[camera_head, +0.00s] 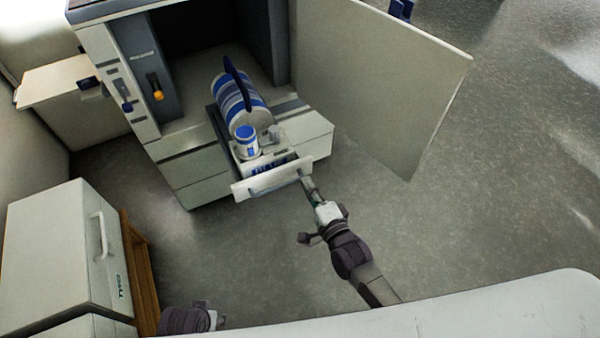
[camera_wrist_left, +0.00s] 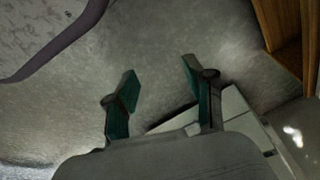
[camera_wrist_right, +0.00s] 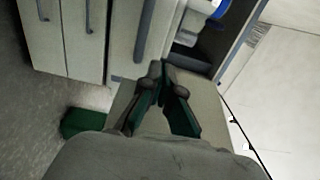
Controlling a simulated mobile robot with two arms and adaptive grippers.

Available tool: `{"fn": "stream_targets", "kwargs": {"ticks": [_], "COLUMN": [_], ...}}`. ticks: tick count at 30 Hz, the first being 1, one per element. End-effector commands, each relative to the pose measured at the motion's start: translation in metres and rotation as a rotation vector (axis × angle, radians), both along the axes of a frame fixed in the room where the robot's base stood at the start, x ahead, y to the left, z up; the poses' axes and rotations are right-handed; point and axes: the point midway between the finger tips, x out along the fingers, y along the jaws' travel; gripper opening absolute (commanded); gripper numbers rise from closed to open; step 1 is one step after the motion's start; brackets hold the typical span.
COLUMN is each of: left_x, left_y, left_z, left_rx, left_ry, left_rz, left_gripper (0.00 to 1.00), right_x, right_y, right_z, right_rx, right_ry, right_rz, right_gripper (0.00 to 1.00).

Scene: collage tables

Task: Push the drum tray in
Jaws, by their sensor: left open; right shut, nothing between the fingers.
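The drum tray (camera_head: 272,179) is pulled out from the front of the big grey machine, its pale front panel facing me. A blue-and-white striped drum (camera_head: 238,98) with a dark blue handle lies on it, with a small blue-capped white container (camera_head: 246,141) in front. My right gripper (camera_head: 307,184) is shut and empty, its fingertips at or near the right end of the tray's front panel; contact is unclear. In the right wrist view its fingers (camera_wrist_right: 160,75) point at the pale panel. My left gripper (camera_wrist_left: 160,80) is open and empty above the floor, away from the tray.
The machine's big door (camera_head: 385,75) stands open on the right. Drawer fronts (camera_head: 195,165) flank the tray below the opening. A white cabinet (camera_head: 60,250) on a wooden stand is at the lower left. The floor (camera_head: 490,190) on the right is clear.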

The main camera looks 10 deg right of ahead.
Motion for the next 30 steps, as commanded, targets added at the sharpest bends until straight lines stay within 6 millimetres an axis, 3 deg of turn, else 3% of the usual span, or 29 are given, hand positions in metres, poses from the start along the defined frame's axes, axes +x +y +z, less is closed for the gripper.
{"fn": "stream_targets", "kwargs": {"ticks": [3, 9, 30], "left_x": [0.004, 0.007, 0.007], "left_y": [0.000, -0.001, -0.001], "left_z": [0.011, 0.025, 0.030], "left_rx": [-0.001, -0.001, -0.001], "left_ry": [-0.008, -0.015, -0.010], "left_rz": [0.001, 0.003, 0.003], "left_gripper": [0.54, 0.54, 0.54], "right_x": [0.022, 0.043, 0.054], "right_y": [0.007, 0.014, 0.017], "right_z": [-0.001, -0.001, 0.000], "right_rx": [0.002, 0.000, -0.001], "right_ry": [-0.002, 0.001, -0.001], "right_rz": [-0.001, 0.000, 0.000], "right_gripper": [0.00, 0.00, 0.00]}}
